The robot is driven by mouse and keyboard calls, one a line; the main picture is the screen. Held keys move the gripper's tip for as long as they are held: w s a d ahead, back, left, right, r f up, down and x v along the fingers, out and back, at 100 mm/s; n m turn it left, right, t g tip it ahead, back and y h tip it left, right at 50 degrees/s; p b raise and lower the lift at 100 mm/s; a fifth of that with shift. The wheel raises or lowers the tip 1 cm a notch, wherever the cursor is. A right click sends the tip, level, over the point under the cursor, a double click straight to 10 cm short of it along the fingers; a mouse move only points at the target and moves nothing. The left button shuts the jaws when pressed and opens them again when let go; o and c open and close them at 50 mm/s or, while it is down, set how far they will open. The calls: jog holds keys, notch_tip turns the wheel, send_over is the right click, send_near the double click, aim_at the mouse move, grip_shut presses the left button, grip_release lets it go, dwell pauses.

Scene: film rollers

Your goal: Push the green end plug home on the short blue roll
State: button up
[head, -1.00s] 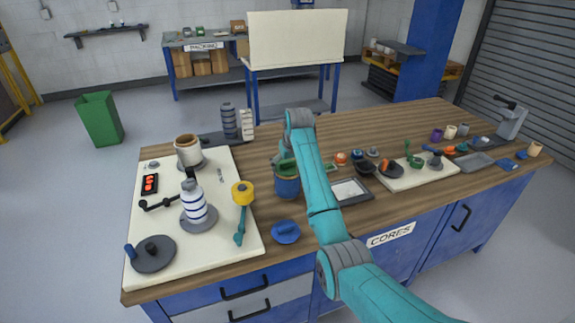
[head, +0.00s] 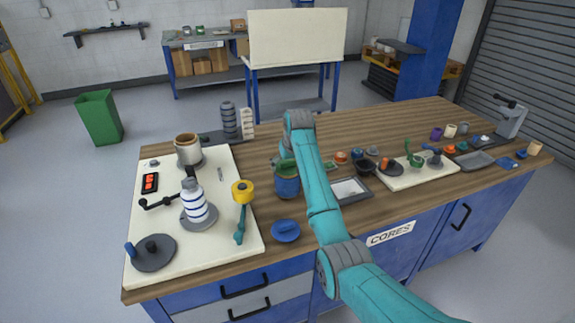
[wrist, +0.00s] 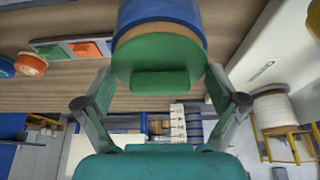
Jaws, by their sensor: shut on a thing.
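The short blue roll (head: 287,188) stands upright on the wooden bench, just left of my arm in the head view. The green end plug (head: 286,168) is at its top end. In the wrist view the plug (wrist: 150,52) is a green disc with a raised grip bar, lying across the end of the blue roll (wrist: 160,9). A tan core edge shows between plug and blue wrap; I cannot tell how deep the plug sits. My gripper (wrist: 160,78) is shut on the plug, a finger at each side. My arm hides most of the gripper in the head view.
A cream board (head: 141,222) with spindles and a white-and-blue roll lies to the left. A blue disc with a handle (head: 285,231) lies in front of the roll. A grey-framed tray (head: 364,195) and several small parts crowd the right. The back right bench top is clear.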

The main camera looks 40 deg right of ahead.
jog(key=shift+f, duration=0.15)
jog(key=o, duration=0.7)
jog(key=shift+r, duration=0.2)
jog(key=shift+r, duration=3.35)
